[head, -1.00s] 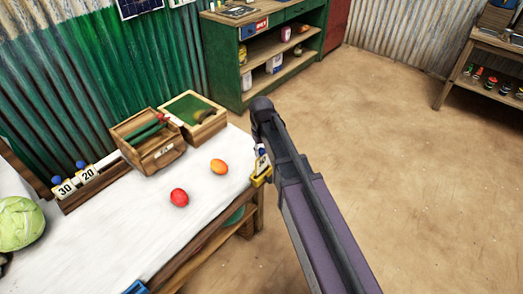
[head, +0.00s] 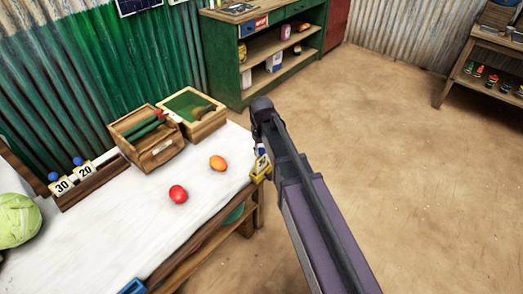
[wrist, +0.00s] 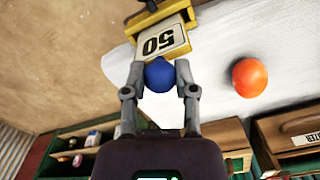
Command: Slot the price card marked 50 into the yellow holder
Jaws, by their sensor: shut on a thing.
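The white price card marked 50 (wrist: 162,40) has a round blue knob (wrist: 159,75). My gripper (wrist: 160,82) is shut on the knob, one finger on each side. The card is at the yellow holder (wrist: 143,27), which stands at the table's right edge. In the head view the card (head: 261,162) shows small beside my arm, with the yellow holder (head: 260,174) around its lower part. How deep the card sits in the slot cannot be told. In the head view my arm hides the fingers.
The white-topped table (head: 215,203) bears a red tomato (head: 178,194) and an orange fruit (head: 217,162). A wooden box (head: 150,140) and a rack (head: 88,184) with cards 30 and 20 stand at the back. Bare floor is to the right.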

